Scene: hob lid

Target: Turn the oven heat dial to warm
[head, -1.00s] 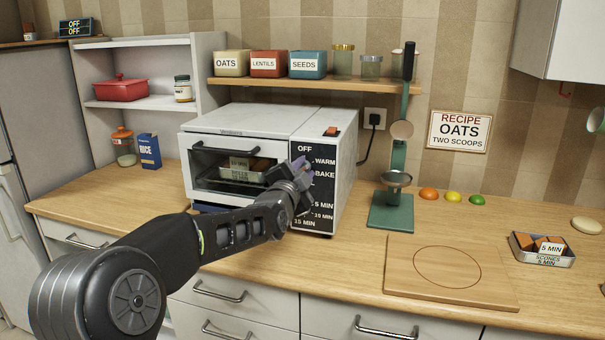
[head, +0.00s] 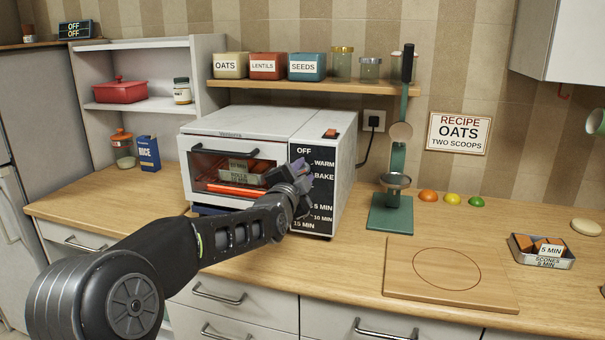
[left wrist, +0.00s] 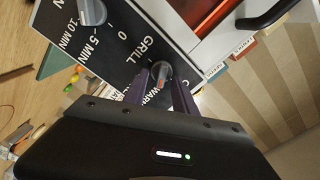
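The white oven (head: 225,125) stands on the counter, with a black control panel (head: 318,200) on its right side. My left gripper (head: 300,170) is at the panel's upper part and hides the heat dial in the head view. In the left wrist view the grey heat dial (left wrist: 160,72) sits between the two purple fingertips of the left gripper (left wrist: 161,82), which look closed on it. The dial's red mark faces the partly hidden WARM label. GRILL shows on the dial's other side. The oven window (head: 225,175) glows orange. My right gripper is out of view.
A second dial (left wrist: 92,10), by the minute marks, is in the left wrist view. The oven door handle (head: 225,152) is left of my gripper. A green stand (head: 392,210), a wooden board (head: 450,272) and a scones tin (head: 542,250) are to the right.

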